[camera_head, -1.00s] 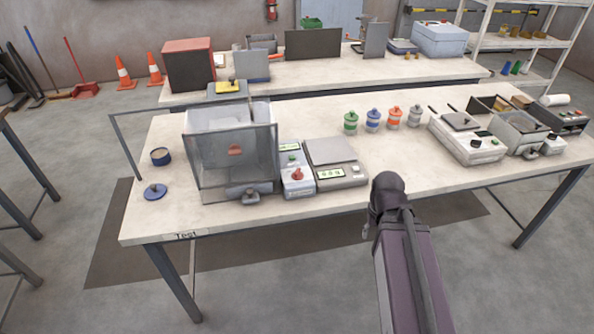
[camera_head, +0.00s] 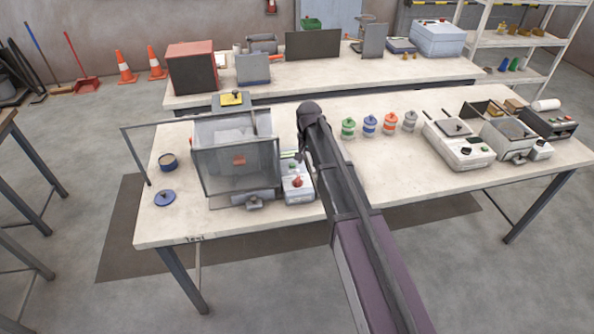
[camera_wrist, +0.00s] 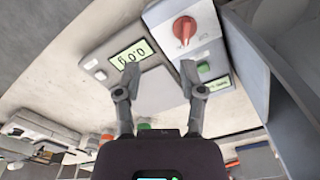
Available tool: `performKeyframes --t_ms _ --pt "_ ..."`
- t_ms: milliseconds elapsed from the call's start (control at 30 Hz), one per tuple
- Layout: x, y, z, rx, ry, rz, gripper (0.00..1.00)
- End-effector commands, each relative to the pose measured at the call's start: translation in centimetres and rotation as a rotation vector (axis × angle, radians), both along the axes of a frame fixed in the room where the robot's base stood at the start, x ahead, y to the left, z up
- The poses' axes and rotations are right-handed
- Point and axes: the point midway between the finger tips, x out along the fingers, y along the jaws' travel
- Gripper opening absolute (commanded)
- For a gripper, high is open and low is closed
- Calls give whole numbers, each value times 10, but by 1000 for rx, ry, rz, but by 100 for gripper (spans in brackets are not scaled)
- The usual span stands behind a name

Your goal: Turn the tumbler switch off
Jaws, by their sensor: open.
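A white control box (camera_head: 298,190) with a red knob (camera_head: 297,181) stands on the front bench, right of a clear-walled bin. In the wrist view the box (camera_wrist: 205,25) shows its red knob (camera_wrist: 184,29), a green button (camera_wrist: 203,68) and a small green display (camera_wrist: 219,83). I cannot clearly make out which part is the tumbler switch. My gripper (camera_wrist: 160,72) is open and empty, its fingers spread over the scale and the box's edge.
The scale's display (camera_wrist: 132,55) reads upside down beside the box. The clear-walled bin (camera_head: 215,175) stands left of the box. Several coloured jars (camera_head: 369,126) and a white instrument (camera_head: 458,150) are to the right. The bench's front right is clear.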

Motion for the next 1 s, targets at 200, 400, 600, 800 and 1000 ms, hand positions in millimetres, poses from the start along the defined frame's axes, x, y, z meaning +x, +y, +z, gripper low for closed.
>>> performKeyframes --t_ms 200,400,600,800,1000 --pt "26 35 16 0 0 -29 51" --pt "26 37 15 0 0 -34 51" --pt "26 36 15 0 0 -33 51" --pt "26 36 11 0 0 -33 51" --pt "26 36 0 0 0 -33 51"
